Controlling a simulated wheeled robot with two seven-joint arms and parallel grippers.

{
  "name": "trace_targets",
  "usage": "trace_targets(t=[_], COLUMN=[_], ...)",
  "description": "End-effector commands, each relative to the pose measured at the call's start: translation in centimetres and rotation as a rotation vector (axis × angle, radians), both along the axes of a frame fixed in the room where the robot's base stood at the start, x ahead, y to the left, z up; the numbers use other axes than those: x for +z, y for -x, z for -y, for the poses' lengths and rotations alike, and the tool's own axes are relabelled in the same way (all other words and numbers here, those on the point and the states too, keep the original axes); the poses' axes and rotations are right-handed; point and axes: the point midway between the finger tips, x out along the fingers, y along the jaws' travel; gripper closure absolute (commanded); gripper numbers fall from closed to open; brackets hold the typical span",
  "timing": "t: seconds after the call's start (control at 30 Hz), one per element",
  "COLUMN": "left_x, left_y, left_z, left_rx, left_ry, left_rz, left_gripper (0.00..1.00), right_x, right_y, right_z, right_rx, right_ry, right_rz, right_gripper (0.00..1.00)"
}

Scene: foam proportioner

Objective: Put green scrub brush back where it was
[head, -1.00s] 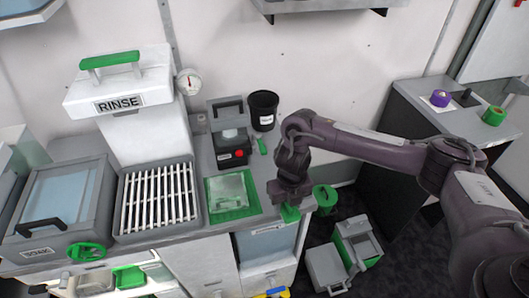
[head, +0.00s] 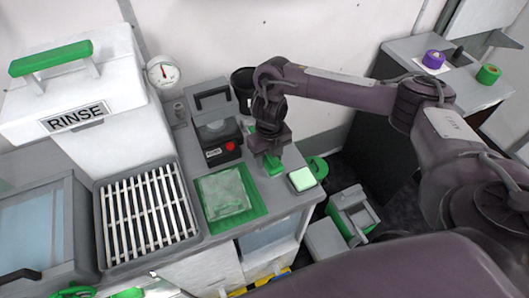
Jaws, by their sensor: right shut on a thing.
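My right gripper (head: 268,140) points down over the right part of the grey counter (head: 285,205). It is shut on a green block-like thing, which I take to be the green scrub brush (head: 272,165). Only the lower part of the brush shows below the fingers; the rest is hidden by the gripper. I cannot tell whether the brush touches the counter. A small pale pad with a green edge (head: 302,179) lies on the counter just right of the brush. My left gripper is not in view.
Left of the brush are a green tray (head: 246,217) with a clear block, and a grey-black device with a red button (head: 216,130). A black cup (head: 241,82) stands behind, partly covered by my arm. A slatted rack (head: 150,215) and the RINSE unit (head: 85,112) are further left.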

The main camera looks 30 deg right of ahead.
Motion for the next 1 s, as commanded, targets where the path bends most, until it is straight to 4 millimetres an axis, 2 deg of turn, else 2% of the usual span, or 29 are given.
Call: trace_targets(t=[0.03,0.13,0.33,0.37,0.53,0.83,1.0], left_x=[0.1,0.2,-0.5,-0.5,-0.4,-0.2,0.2], left_y=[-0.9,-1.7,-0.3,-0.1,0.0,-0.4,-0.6], left_z=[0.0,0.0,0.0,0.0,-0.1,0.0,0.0], left_rx=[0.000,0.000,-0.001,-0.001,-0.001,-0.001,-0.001], left_ry=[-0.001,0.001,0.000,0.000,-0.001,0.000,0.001], left_rz=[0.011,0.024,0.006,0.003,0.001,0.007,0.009], left_gripper=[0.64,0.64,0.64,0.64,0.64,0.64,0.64], right_x=[0.2,0.2,-0.5,-0.5,-0.4,-0.2,2.0], right_y=[-0.4,-0.5,-0.4,-0.4,-0.4,-0.4,-0.6], right_z=[-0.2,-0.2,-0.2,-0.2,-0.2,-0.2,-0.1], right_rx=[-0.004,-0.004,-0.004,-0.004,-0.003,-0.003,-0.002], right_ry=[-0.005,-0.005,-0.005,-0.005,-0.004,-0.004,-0.004], right_rz=[0.015,0.015,0.014,0.014,0.013,0.013,0.018], right_gripper=[0.84,0.84,0.84,0.54,0.33,0.33,0.33])
